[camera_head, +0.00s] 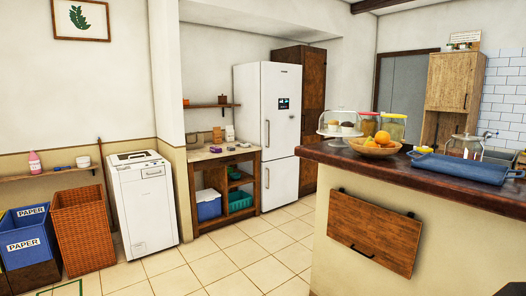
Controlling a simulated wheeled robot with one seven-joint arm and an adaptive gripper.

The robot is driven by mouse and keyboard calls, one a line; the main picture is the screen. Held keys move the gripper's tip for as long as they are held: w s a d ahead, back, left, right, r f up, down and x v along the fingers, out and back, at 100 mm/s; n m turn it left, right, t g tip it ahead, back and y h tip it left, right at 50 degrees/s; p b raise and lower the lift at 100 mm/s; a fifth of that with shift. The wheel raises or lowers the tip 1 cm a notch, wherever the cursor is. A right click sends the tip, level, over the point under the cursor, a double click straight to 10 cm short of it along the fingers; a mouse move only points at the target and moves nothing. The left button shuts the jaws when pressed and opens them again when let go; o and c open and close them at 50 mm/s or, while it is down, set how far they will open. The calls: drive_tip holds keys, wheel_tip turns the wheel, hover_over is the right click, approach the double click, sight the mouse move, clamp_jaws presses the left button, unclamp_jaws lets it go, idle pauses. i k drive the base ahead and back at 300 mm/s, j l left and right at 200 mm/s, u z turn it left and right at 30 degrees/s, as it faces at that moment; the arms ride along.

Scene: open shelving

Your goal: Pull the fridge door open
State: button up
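A tall white fridge (267,125) stands against the back wall, near the middle of the camera_head view. Its upper door (268,100) and lower door (280,183) both look shut. A slim vertical handle runs down the left side of each door: the upper handle (267,133) and the lower handle (267,178). A small dark panel sits on the upper door. My gripper is not in this view, so its place and state are hidden.
A counter (450,230) with a fruit bowl and blue tray (470,168) fills the right foreground. A wooden side table (224,156) stands just left of the fridge. A white washer-like appliance (145,205) and bins are further left. Tiled floor (235,262) is clear toward the fridge.

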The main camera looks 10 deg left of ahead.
sight(281, 83)
drive_tip(key=i+j+u, duration=0.2)
drive_tip(key=i, duration=0.2)
drive_tip(key=i+u, duration=0.15)
drive_tip(key=i, duration=0.3)
drive_tip(key=i+u, duration=0.2)
drive_tip(key=i, duration=4.05)
drive_tip(key=i+z, duration=0.25)
drive_tip(key=i, duration=0.25)
drive_tip(key=i+j+z, duration=0.3)
drive_tip(key=i, duration=0.2)
drive_tip(key=i+j+z, duration=0.25)
drive_tip(key=i, duration=0.3)
drive_tip(key=i+j+z, duration=0.6)
drive_tip(key=i+l, duration=0.05)
